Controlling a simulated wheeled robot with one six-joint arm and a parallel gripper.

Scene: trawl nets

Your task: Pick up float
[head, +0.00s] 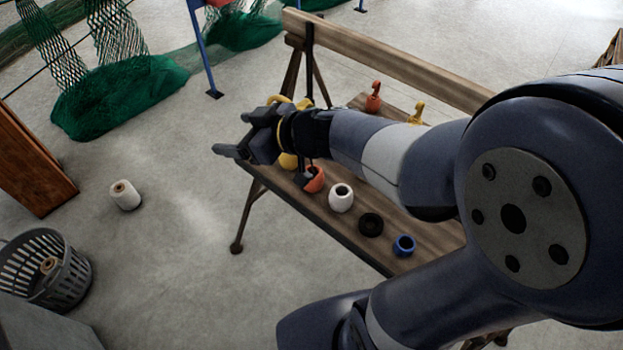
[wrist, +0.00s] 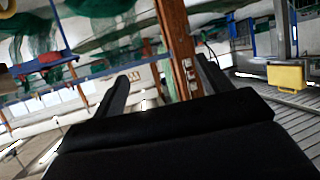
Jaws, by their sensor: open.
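Several small floats sit in a row on the wooden bench (head: 438,228) in the head view. They are an orange float (head: 315,180), a white float (head: 341,197), a black ring-shaped one (head: 370,224) and a blue one (head: 404,245). A yellow one (head: 288,161) at the row's far end is partly hidden by my gripper (head: 232,134). My gripper is above the bench's far left end, its fingers pointing left past the edge. In the wrist view its fingers (wrist: 163,90) are spread with nothing between them.
Orange (head: 373,97) and yellow (head: 417,113) hooked pieces stand farther back on the bench, by its wooden backrest beam (head: 390,62). A white spool (head: 125,195) and a grey basket (head: 75,275) are on the floor at left. Green netting (head: 120,95) lies behind.

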